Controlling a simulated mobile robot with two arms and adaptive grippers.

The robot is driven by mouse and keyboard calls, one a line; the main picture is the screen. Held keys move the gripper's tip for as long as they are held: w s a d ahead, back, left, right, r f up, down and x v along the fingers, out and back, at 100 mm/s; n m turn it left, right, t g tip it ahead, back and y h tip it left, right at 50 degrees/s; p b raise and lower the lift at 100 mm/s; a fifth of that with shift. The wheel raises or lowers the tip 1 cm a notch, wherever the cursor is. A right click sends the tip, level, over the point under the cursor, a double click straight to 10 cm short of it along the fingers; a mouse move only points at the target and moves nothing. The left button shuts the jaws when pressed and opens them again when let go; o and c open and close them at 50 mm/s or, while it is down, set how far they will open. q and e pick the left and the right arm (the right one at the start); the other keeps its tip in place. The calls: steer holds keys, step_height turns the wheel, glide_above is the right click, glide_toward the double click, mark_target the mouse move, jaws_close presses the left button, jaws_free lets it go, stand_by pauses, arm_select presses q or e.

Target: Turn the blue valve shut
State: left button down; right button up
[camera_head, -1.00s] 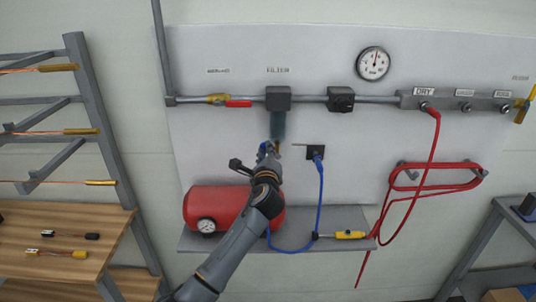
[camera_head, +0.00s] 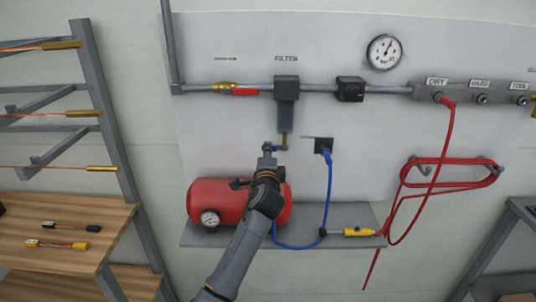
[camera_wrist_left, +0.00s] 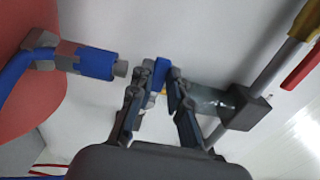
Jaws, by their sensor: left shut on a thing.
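The blue valve (camera_head: 280,148) is a small handle at the brass stem (camera_head: 284,138) under the filter (camera_head: 286,100) on the wall panel. My left gripper (camera_head: 269,149) is at the valve, just left of the stem. In the left wrist view, the two fingers of my left gripper (camera_wrist_left: 157,92) are shut around the blue handle (camera_wrist_left: 161,74). The filter bowl (camera_wrist_left: 211,100) shows just right of the fingers there. How far the handle is turned cannot be told clearly. My right gripper is in neither view.
A red tank (camera_head: 238,202) stands on the grey shelf (camera_head: 338,216) below my left arm. A blue hose (camera_head: 328,190) hangs from a black socket (camera_head: 323,146) at right. The red-handled valve (camera_head: 245,92) sits on the pipe above. A wooden bench (camera_head: 75,215) is at left.

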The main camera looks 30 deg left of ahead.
arm_select(q)
steer(key=shift+f+n, duration=0.15)
steer(key=shift+n, duration=0.15)
steer(key=c, duration=1.3)
jaws_free()
steer(key=shift+o, duration=0.2)
step_height(320, 180, up, 10)
